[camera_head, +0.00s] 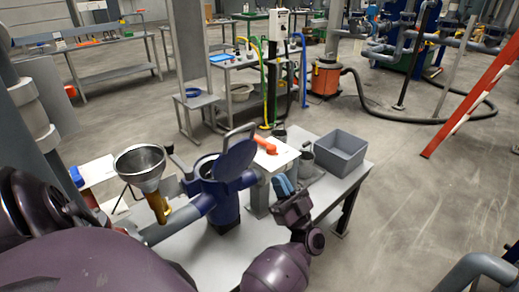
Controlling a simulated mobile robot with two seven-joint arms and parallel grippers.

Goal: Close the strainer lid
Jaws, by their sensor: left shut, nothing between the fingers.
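The dark blue strainer (222,203) stands on the grey bench, joined to a blue pipe on its left. Its round lid (235,158) is up, tilted open on the right side of the body, with a grey bar along its top edge. Part of the open mouth (205,167) shows to the left of the lid. My left gripper (284,185) is to the right of the strainer and lower than the lid in the picture. Its blue-tipped fingers are shut and empty, and it appears apart from the lid. My right gripper is not in view.
A metal funnel (140,162) stands left of the strainer. A grey bin (341,153) sits at the bench's right end. An orange-red object (265,144) lies on a white surface behind the lid.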

